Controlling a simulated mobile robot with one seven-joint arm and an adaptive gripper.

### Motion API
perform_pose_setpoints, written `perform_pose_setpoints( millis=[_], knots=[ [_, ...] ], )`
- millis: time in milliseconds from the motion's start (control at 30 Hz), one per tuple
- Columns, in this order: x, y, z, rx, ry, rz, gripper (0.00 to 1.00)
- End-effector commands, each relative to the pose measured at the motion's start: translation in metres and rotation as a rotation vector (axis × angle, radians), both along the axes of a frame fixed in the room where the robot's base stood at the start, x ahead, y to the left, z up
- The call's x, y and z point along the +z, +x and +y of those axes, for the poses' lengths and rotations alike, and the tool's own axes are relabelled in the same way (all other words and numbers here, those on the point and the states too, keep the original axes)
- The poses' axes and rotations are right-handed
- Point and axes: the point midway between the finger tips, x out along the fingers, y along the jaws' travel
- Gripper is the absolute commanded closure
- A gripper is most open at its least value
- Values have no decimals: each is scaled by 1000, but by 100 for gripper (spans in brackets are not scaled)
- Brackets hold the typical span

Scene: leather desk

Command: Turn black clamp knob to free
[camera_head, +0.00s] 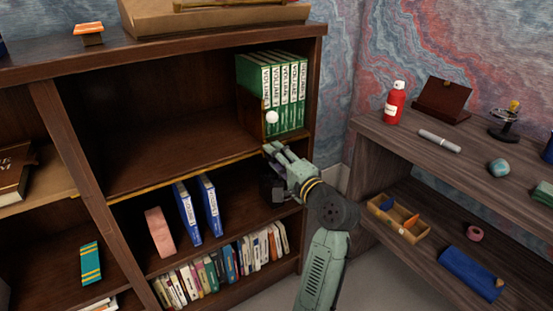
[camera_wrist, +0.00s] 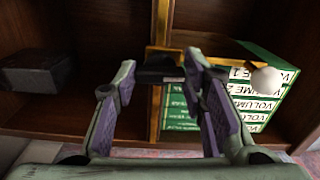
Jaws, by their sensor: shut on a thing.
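The black clamp knob (camera_wrist: 162,74) shows in the wrist view between my fingertips, at the gold strip along the shelf's front edge. My gripper (camera_wrist: 161,68) is shut on it, with one finger on each side. In the head view my gripper (camera_head: 269,150) reaches the front edge of the middle shelf, and the knob there is hidden or too small to make out. Just above is a brown divider (camera_head: 250,112) with a white ball (camera_head: 271,117), beside the green volumes (camera_head: 284,92). The ball also shows in the wrist view (camera_wrist: 267,80). I cannot tell how far the knob is turned.
A dark block (camera_wrist: 38,75) sits below the shelf edge, to the left in the wrist view. Blue binders (camera_head: 198,207) and a row of books (camera_head: 222,265) stand lower down. A side desk (camera_head: 480,185) with a red bottle (camera_head: 395,103) is at right. The middle shelf's left part is empty.

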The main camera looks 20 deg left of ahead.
Motion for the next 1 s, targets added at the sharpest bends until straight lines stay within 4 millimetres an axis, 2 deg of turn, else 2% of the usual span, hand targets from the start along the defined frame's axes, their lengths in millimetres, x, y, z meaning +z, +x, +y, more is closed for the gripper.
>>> perform_pose_setpoints(
  millis=[267, 1000],
  knots=[
    [-1, 1, -1, -2, -105, -135, 90],
    [-2, 0, 0, -1, -535, -689, 90]
  ],
)
